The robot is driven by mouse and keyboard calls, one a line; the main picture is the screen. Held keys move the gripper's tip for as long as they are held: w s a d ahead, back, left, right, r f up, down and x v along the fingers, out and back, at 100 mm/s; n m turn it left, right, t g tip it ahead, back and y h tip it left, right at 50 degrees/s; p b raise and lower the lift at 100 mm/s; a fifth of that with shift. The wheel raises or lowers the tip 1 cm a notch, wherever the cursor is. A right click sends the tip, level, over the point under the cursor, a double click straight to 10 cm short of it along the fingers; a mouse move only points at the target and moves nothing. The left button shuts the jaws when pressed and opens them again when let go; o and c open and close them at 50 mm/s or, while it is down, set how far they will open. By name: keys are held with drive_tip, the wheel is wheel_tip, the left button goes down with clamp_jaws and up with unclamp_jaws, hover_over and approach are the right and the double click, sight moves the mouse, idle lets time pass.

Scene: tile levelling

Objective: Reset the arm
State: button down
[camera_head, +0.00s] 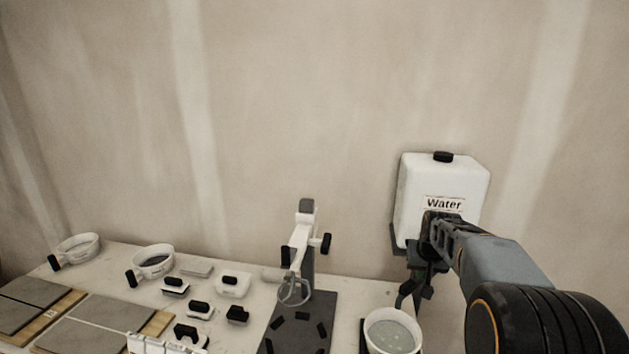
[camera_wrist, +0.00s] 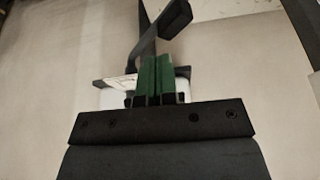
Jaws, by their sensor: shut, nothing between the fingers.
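My arm reaches in from the lower right of the head view, and its far end is in front of the white water container (camera_head: 425,180) with a black cap. My gripper (camera_wrist: 158,58) shows in the wrist view with its two green fingers pressed together and nothing between them. In the head view its fingertips cannot be made out against the dark parts around the container's tap. In the wrist view a dark lever-like part (camera_wrist: 172,20) stands just beyond the fingers. I cannot tell whether they touch it.
A white bucket (camera_head: 371,325) of greyish liquid stands below the container. A white-and-black stand (camera_head: 306,225) on a dark base is left of it. Several black-handled tools, two round white pans (camera_head: 152,262) and grey tiles (camera_head: 85,322) fill the table's left. The wall above is bare.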

drive_tip(key=s+a+n, duration=0.1)
drive_tip(key=s+a, duration=0.5)
drive_tip(key=s, duration=0.6)
drive_tip(key=s+a+n, duration=0.1)
drive_tip(key=s+a, duration=0.4)
drive_tip(key=s, duration=0.7)
drive_tip(key=shift+s+a+r+y, duration=0.2)
drive_tip(key=shift+s+a+y, duration=0.1)
drive_tip(key=shift+a+y, duration=0.1)
